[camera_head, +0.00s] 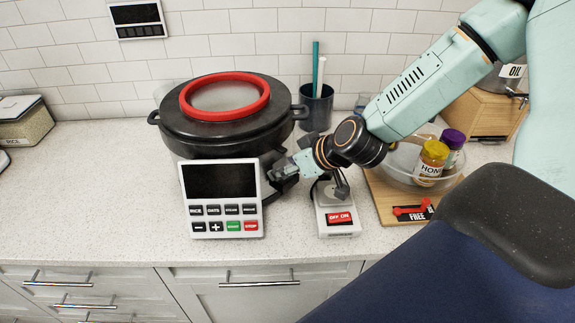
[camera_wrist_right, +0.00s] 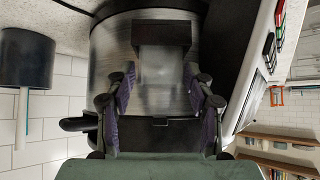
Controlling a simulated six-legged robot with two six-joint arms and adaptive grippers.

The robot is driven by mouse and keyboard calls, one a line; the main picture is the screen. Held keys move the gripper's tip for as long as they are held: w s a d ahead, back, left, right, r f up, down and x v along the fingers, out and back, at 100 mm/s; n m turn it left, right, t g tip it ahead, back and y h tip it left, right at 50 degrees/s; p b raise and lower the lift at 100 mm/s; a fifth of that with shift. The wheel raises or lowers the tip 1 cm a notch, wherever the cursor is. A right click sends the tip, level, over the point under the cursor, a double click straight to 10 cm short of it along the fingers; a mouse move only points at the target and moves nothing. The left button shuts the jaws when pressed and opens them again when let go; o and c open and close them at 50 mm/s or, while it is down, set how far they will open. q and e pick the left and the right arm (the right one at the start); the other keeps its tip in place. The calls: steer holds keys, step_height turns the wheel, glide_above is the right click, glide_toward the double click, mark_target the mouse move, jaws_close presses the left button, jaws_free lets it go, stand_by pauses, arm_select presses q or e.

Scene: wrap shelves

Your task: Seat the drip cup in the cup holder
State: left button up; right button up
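My right gripper (camera_head: 278,168) reaches in from the right to the side of the rice cooker (camera_head: 215,133), just behind its control panel. In the right wrist view, the fingers (camera_wrist_right: 160,80) stand apart on either side of a pale, see-through shape, which looks like the drip cup (camera_wrist_right: 160,78). Its edges are faint against the metal cooker wall. A dark block on the cooker side, apparently the cup holder (camera_wrist_right: 163,33), lies just beyond the fingertips. I cannot tell whether cup and holder touch. My left gripper is out of view.
A white switch box (camera_head: 338,222) stands below my right forearm. A wooden board (camera_head: 388,203) with a glass bowl and jars is at the right. A dark utensil cup (camera_head: 317,108) stands behind the arm.

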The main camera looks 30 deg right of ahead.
steer(key=shift+o, duration=1.2)
steer(key=shift+r, duration=0.15)
steer(key=shift+r, duration=4.9)
